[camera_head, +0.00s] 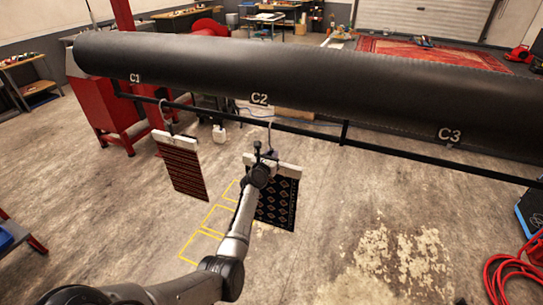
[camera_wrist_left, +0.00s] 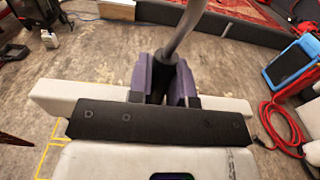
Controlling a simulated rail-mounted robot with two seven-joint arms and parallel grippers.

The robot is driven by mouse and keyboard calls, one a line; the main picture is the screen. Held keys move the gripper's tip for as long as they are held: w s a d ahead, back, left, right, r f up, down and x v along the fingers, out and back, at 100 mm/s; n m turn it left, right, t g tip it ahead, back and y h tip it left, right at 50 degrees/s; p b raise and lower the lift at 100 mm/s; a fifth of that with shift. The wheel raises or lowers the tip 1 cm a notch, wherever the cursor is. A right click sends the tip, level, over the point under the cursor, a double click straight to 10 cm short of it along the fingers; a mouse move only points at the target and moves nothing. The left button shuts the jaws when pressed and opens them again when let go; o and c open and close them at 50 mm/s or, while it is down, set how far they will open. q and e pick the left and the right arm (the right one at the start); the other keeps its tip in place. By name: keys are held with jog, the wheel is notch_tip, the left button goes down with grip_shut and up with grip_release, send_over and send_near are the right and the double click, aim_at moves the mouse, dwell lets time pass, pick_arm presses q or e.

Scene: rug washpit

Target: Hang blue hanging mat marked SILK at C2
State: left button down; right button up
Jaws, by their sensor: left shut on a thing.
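The dark blue patterned mat (camera_head: 278,205) hangs from a white hanger bar (camera_head: 287,169) below the C2 label (camera_head: 259,98). No SILK marking is readable on it. My left gripper (camera_head: 262,171) is in front of the bar, shut on the hanger's hook stem. In the left wrist view, the purple fingers (camera_wrist_left: 166,80) close around the dark base of the grey stem (camera_wrist_left: 186,32), above the white bar (camera_wrist_left: 60,96). The hook's top (camera_head: 270,126) is at the black rail (camera_head: 310,133); I cannot tell whether it rests over it. My right gripper is out of view.
A red mat (camera_head: 182,170) hangs on a white hanger from the rail near C1 (camera_head: 135,78). The large black roller (camera_head: 330,80) runs above the rail. The rail near C3 (camera_head: 449,135) is empty. A coiled red hose (camera_head: 510,280) lies at the lower right.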

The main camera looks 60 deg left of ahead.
pick_arm(q)
jog(key=shift+r, duration=0.1)
jog(key=c, duration=1.1)
grip_release()
jog(key=shift+o, duration=0.7)
jog(key=shift+s+d+p, duration=0.3)
jog(key=shift+s+d, duration=0.05)
jog(key=shift+s, duration=0.1)
jog(key=p+v, duration=0.2)
jog(key=v, duration=1)
jog(key=shift+s+d, duration=0.15)
jog(key=shift+s, duration=0.15)
